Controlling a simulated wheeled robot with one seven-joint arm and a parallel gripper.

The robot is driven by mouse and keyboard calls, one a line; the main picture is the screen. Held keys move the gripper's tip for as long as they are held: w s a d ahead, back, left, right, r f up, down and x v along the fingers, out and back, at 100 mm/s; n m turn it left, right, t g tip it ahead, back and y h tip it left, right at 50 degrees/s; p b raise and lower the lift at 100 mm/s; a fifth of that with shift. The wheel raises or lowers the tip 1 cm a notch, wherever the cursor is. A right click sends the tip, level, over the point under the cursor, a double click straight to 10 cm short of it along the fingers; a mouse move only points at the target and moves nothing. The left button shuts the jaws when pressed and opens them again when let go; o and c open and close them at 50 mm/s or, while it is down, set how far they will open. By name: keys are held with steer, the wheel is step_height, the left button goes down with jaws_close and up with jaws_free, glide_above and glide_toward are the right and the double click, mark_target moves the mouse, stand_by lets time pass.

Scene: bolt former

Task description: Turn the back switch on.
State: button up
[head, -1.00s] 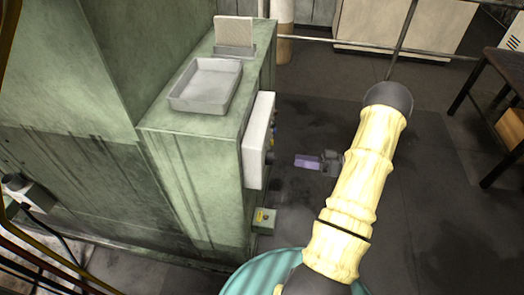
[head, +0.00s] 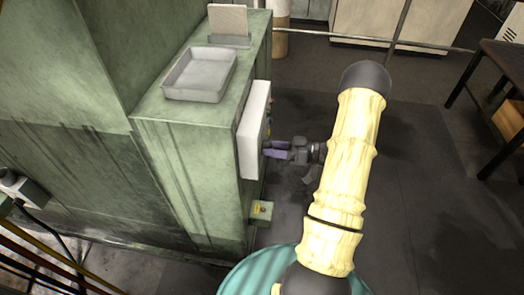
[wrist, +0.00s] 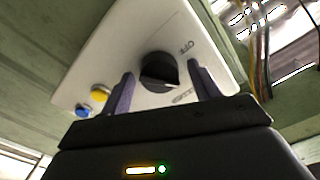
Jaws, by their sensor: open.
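The switch is a black rotary knob (wrist: 160,72) on a white control box (wrist: 135,40), with an "OFF" label beside it in the wrist view. In the head view the white box (head: 254,128) is mounted on the side of the green machine, and its front face is mostly turned away. My gripper (wrist: 160,88) is open, with one purple finger on each side of the knob. I cannot tell whether the fingers touch it. In the head view my gripper (head: 268,149) is right at the front of the box.
A yellow button (wrist: 100,96) and a blue button (wrist: 83,110) sit on the same box, left of the knob. A grey tray (head: 200,75) lies on the machine's ledge. A small green box (head: 262,212) is low on the machine.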

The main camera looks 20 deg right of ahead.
steer(key=shift+n+b, duration=2.25)
steer(key=shift+n, duration=0.65)
steer(key=shift+c, duration=0.2)
steer(key=c, duration=1.2)
